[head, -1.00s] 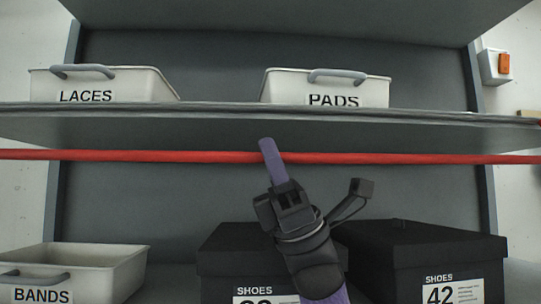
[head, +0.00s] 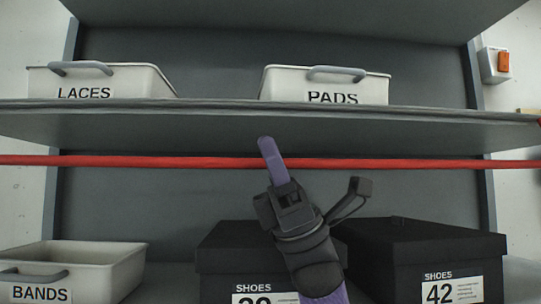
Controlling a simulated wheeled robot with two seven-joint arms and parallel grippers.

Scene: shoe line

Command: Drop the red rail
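The red rail (head: 400,163) runs level across the whole head view, in front of the rack and below the edge of the upper shelf. Both its ends are out of the picture. My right gripper (head: 271,152) comes up from the bottom middle. One purple finger crosses in front of the rail, its tip a little above it. I see only this one finger, so the gap between the fingers is hidden. I cannot tell whether the finger touches the rail. My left gripper is not in view.
The upper shelf (head: 270,128) holds the LACES bin (head: 130,83) and the PADS bin (head: 285,86). Below are the BANDS bin (head: 105,276) and two black shoe boxes, one left (head: 215,262) and one right (head: 400,250). A switch box (head: 490,67) is on the right wall.

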